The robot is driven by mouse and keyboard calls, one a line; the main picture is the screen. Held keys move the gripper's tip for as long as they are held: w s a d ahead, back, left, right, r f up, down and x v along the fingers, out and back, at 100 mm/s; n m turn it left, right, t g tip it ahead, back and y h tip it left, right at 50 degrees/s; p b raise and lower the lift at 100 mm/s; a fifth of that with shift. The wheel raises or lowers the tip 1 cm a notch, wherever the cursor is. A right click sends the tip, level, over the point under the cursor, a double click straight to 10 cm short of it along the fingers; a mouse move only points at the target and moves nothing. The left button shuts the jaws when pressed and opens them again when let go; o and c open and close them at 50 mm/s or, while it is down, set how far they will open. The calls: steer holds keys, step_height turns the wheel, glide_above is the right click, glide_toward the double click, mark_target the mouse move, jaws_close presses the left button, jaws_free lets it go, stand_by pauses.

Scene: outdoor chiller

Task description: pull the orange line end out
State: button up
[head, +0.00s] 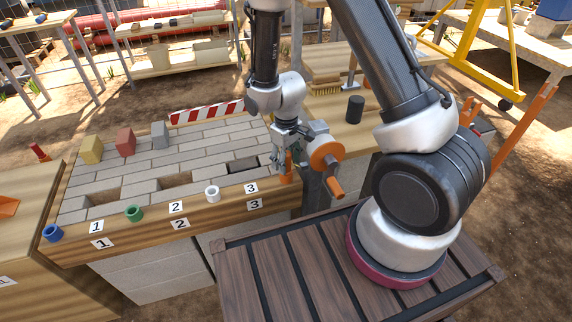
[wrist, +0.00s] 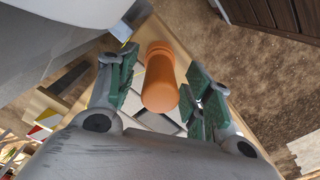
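The orange line end (head: 286,177) is a short upright cylinder at the right end of the wooden front edge of the brick bench. In the wrist view the orange line end (wrist: 160,88) shows as a rounded orange peg with a wider collar at its far end. My gripper (head: 283,160) is directly over it, pointing down. In the wrist view the green-padded fingers of my gripper (wrist: 162,76) stand on either side of the peg, with visible gaps on both sides. The gripper is open and the peg is between the fingers. The line itself cannot be made out.
Blue (head: 53,233), green (head: 135,213) and white (head: 212,193) ends stand along the same edge. An orange crank wheel (head: 327,156) is close on my gripper's right. Yellow (head: 91,150), red (head: 125,141) and grey (head: 160,135) blocks and a striped barrier (head: 206,112) are farther back.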

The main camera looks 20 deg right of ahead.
jaws_close()
steer(key=shift+r, duration=0.65)
steer(key=shift+r, duration=2.65)
steer(key=shift+c, duration=2.4)
jaws_free()
jaws_close()
